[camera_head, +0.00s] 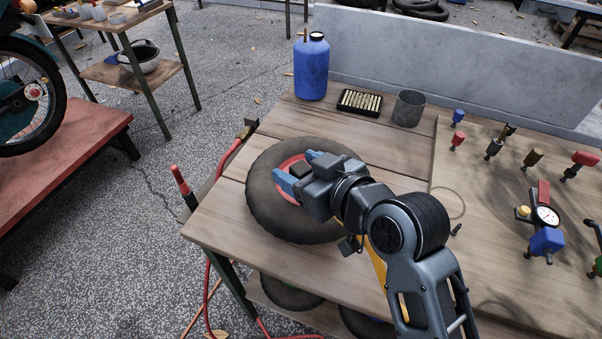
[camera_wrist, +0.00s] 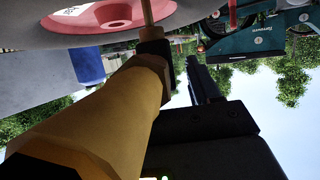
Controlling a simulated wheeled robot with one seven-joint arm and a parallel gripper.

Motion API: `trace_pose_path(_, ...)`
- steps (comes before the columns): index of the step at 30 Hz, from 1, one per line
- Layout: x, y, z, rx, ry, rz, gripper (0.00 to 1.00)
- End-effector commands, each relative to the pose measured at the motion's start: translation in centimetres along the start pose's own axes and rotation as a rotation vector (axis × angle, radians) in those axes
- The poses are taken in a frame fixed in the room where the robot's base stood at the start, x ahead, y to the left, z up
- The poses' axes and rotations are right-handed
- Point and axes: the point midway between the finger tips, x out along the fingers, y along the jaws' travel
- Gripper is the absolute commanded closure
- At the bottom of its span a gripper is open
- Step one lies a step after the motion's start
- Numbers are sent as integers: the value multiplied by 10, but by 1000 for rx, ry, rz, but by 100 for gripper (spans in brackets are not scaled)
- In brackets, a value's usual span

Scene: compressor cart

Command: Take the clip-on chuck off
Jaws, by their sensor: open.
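A dark tyre (camera_head: 262,212) with a red rim (camera_head: 290,163) lies flat on the wooden table. My gripper (camera_head: 298,168) reaches over the rim, its blue-tipped fingers apart. A small dark block shows between the fingers; I cannot tell its contact with them. In the wrist view, a yellow-brown clip-on chuck (camera_wrist: 105,112) with a black end fills the near left, in line with a thin brass stem (camera_wrist: 148,12) by the red rim (camera_wrist: 95,15). The chuck appears to be on the stem. Dark gripper parts show to its right.
A blue bottle (camera_head: 311,68), a black tray of small pieces (camera_head: 360,102) and a grey cup (camera_head: 409,108) stand along the table's back. A board (camera_head: 500,215) with several fittings and a gauge (camera_head: 546,216) lies right. A red hose (camera_head: 207,290) hangs at the left edge.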

Motion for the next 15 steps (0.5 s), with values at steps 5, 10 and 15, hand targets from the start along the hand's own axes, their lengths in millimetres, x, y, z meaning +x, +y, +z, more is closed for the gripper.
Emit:
trace_pose_path(5, 1, 0, 0, 0, 0, 0, 38)
trace_pose_path(10, 0, 0, 0, 0, -1, 0, 51)
trace_pose_path(15, 0, 0, 0, 0, -1, 0, 67)
